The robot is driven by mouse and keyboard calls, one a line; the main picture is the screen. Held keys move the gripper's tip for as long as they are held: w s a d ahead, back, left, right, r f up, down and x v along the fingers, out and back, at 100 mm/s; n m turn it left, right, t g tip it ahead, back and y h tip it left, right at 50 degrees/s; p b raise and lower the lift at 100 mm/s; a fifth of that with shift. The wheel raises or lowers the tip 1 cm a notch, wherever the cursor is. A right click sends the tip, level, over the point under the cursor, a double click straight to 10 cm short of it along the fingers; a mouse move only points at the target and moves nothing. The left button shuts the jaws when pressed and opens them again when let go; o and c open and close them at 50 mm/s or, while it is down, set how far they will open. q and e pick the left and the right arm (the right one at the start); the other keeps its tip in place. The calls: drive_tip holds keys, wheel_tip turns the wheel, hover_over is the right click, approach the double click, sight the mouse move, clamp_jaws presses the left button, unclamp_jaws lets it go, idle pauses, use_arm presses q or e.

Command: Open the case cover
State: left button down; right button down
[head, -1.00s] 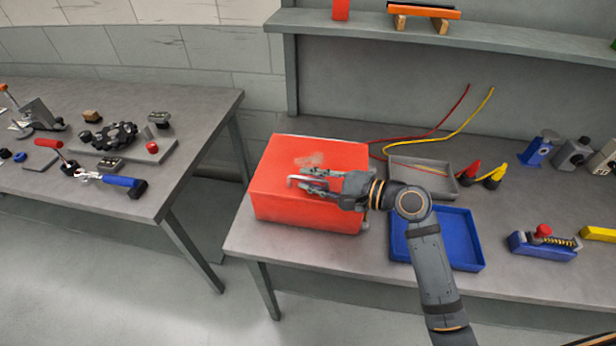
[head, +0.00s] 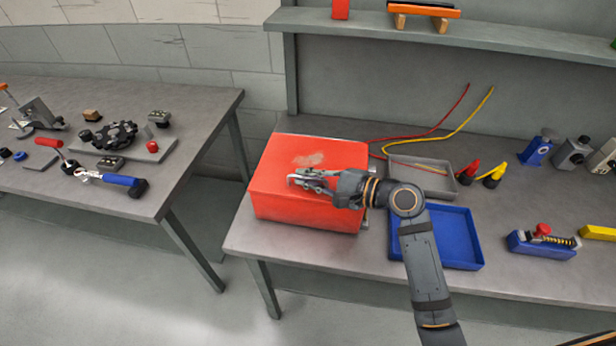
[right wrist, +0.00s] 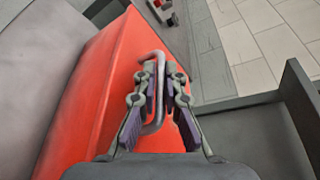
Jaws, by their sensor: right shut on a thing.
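The case is a red box (head: 300,212) at the left end of the right-hand workbench, and its cover (head: 330,152) lies flat and closed on top. A pale metal handle (head: 291,180) stands on the cover. My right gripper (head: 300,178) is over the cover with its fingers at the handle. In the right wrist view the fingers (right wrist: 162,95) are closed around the bent grey handle (right wrist: 158,115), with the red cover (right wrist: 115,75) beneath. The gripper hides part of the cover and handle. My left gripper does not show.
A blue tray (head: 476,262) and a grey tray (head: 448,190) lie right of the case. A blue device (head: 541,246) stands farther right. Another bench (head: 200,120) with tools is across a gap at left.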

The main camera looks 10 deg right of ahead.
drive_tip(key=r+p, duration=0.2)
drive_tip(key=p, duration=0.2)
drive_tip(key=w+r+m+g+p, duration=0.1)
drive_tip(key=r+p, duration=0.1)
drive_tip(key=p, duration=0.2)
drive_tip(key=r+m+p, duration=0.1)
drive_tip(key=r+p, duration=0.1)
drive_tip(key=p, duration=0.2)
drive_tip(key=shift+w+d+r, duration=0.2)
drive_tip(key=shift+w+r, duration=0.05)
drive_tip(key=shift+w, duration=0.05)
drive_tip(key=w+d+r+m+g+p, duration=0.1)
drive_tip(key=w+r+m+g+p, duration=0.1)
drive_tip(key=p, duration=0.8)
drive_tip(key=shift+w+d+r+m, duration=0.2)
drive_tip(key=shift+w+r+m, duration=0.4)
drive_tip(key=shift+w+r, duration=0.5)
